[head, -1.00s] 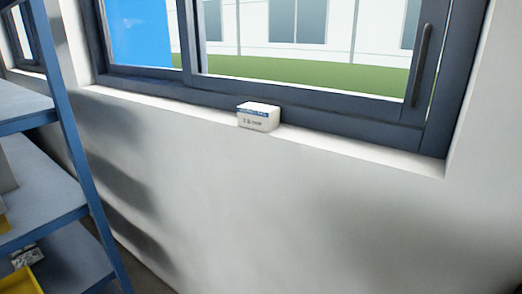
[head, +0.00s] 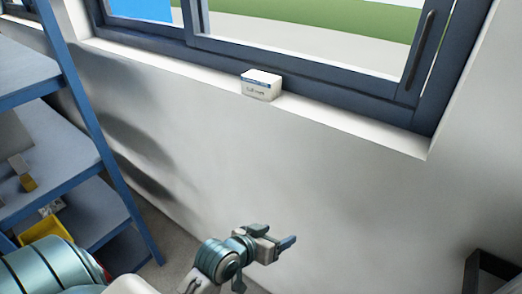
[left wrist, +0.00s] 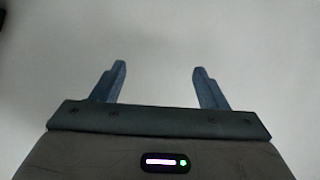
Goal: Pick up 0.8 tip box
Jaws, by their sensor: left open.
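The 0.8 tip box (head: 261,86) is a small white box with a blue stripe and dark print on its front. It sits upright on the window sill in the head view. My left gripper (head: 288,243) is below the sill in the head view, in front of the white wall and well apart from the box. In the left wrist view my left gripper (left wrist: 160,80) has its two fingers spread, with nothing between them and only plain pale wall beyond. My right gripper is in neither view.
The window sill (head: 340,118) runs under a dark-framed window (head: 300,73). A blue shelf rack (head: 88,110) with a yellow bin (head: 45,232) stands at the left. A dark frame (head: 492,268) is at the lower right. The sill beside the box is clear.

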